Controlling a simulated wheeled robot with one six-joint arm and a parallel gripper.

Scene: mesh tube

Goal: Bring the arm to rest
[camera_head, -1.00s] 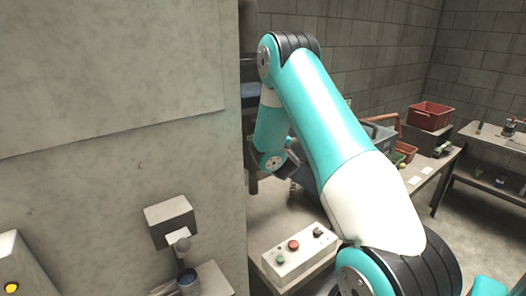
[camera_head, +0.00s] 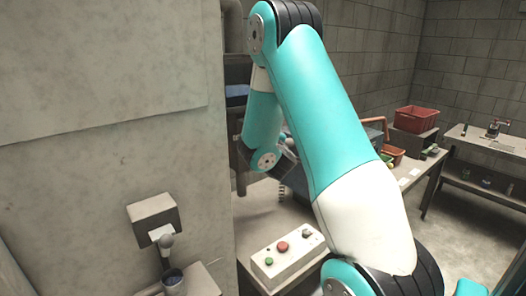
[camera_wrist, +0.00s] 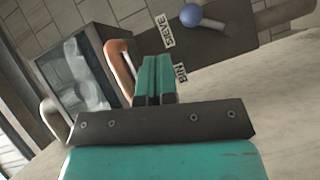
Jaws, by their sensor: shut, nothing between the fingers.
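My arm (camera_head: 335,125) is raised and bent in the head view, with its forearm hanging down beyond the upper link. My gripper (camera_wrist: 157,62) shows in the wrist view with its two teal fingers together and nothing between them. In the head view the fingers are hidden behind my arm. In the wrist view the fingers point toward a dark panel with labels reading SIEVE (camera_wrist: 164,31) and BIN (camera_wrist: 181,73). I cannot tell whether they touch anything.
A control box (camera_head: 288,256) with red and green buttons sits on the bench below my arm. A concrete wall (camera_head: 110,90) stands close on the left. A red crate (camera_head: 416,119) is at the back right. A blue ball knob (camera_wrist: 191,15) and orange handle (camera_wrist: 121,62) are near the fingers.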

